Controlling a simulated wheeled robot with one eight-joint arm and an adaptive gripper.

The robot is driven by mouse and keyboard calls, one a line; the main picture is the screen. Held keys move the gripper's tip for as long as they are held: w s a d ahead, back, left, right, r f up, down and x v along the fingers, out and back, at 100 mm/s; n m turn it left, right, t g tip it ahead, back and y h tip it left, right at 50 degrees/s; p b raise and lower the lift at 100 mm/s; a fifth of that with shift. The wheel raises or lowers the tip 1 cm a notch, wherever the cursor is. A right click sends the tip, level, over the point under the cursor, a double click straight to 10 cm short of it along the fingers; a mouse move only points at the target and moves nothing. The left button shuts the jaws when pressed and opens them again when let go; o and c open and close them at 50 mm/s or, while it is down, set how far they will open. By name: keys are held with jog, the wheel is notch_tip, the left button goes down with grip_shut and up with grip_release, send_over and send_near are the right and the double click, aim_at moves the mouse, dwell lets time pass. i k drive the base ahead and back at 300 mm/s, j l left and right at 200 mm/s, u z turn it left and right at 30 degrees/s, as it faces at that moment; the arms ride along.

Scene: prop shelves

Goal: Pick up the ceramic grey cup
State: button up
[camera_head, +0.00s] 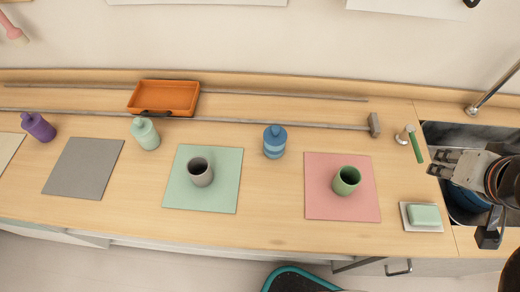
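The grey ceramic cup (200,174) stands upright on the light green mat (222,200), left of the picture's middle. Its dark opening faces up and looks empty. My gripper (440,163) is at the far right, over the sink's left edge and well away from the cup. Its two fingers look apart, with nothing between them. No part of the cup is covered by my arm.
A green cup (346,181) stands on a pink mat (325,206). A blue jar (274,142) and a mint bottle (145,133) flank the green mat's far side. An orange tray (165,97), purple bottle (39,127), bare grey mat (82,168), soap dish (421,217) and sink (450,135) share the counter.

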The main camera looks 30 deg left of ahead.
aim_at(198, 168)
jog(key=u, duration=2.15)
jog(key=k+j+z, duration=0.2)
jog(key=j, duration=0.15)
